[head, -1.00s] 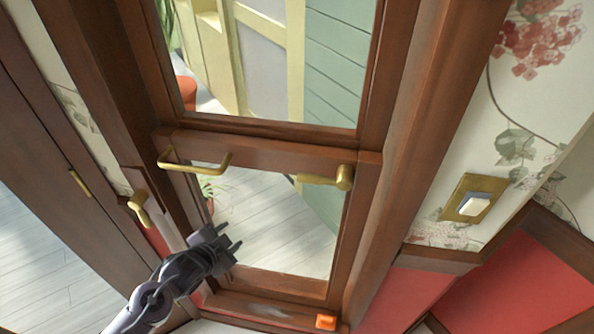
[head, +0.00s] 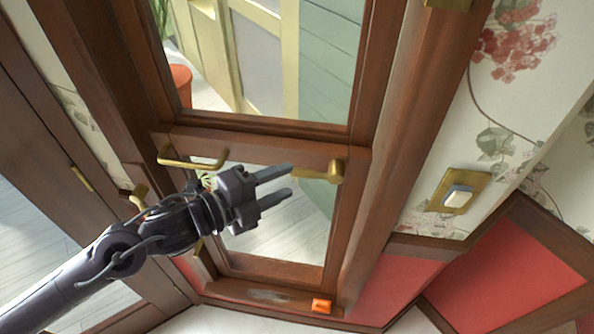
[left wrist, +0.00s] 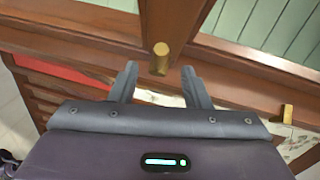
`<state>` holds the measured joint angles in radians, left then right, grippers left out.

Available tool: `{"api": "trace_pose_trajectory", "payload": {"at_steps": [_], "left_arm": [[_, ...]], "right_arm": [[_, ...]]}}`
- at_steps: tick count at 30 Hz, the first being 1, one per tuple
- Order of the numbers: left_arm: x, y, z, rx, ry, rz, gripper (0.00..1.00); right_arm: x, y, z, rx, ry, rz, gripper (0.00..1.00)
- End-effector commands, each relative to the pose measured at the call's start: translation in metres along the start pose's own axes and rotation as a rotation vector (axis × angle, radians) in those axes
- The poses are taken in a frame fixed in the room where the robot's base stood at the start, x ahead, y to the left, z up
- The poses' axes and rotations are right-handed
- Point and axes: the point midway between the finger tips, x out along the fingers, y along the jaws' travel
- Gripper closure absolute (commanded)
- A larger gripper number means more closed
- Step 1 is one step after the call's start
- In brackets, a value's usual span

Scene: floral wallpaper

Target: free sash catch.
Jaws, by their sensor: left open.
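The brass sash catch (head: 333,172) sits at the right end of the window's wooden middle rail (head: 260,146), its lever lying roughly along the rail and pointing left. My left gripper (head: 288,181) is open and empty, its two fingers pointing right at the lever's free end. In the left wrist view, a brass piece (left wrist: 160,58), apparently the catch, shows just beyond and between the fingertips (left wrist: 159,70). I cannot tell whether they touch. A brass pull handle (head: 192,161) is at the rail's left end. My right gripper is out of view.
A brass fitting (head: 139,196) is on the left frame, partly behind my left arm. An orange block (head: 321,306) sits on the bottom sill. A brass switch plate (head: 446,192) is on the floral wall at right. Wooden jambs flank the window.

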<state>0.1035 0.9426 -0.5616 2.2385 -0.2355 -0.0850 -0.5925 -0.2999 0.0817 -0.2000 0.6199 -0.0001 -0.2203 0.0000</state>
Motion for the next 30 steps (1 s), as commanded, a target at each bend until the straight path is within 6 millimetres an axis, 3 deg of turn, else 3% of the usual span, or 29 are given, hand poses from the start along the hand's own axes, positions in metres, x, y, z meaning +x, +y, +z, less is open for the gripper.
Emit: {"api": "trace_pose_trajectory", "payload": {"at_steps": [9, 20, 30], "left_arm": [[0.038, -0.002, 0.0, -0.001, -0.001, 0.0, 0.57], [0.043, 0.001, 0.0, 0.0, -0.001, 0.002, 0.57], [0.043, 0.001, 0.0, 0.0, -0.001, 0.002, 0.99]], "right_arm": [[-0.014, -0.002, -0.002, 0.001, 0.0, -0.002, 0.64], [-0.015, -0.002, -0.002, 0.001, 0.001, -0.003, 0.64], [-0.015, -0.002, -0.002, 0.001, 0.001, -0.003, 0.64]]}}
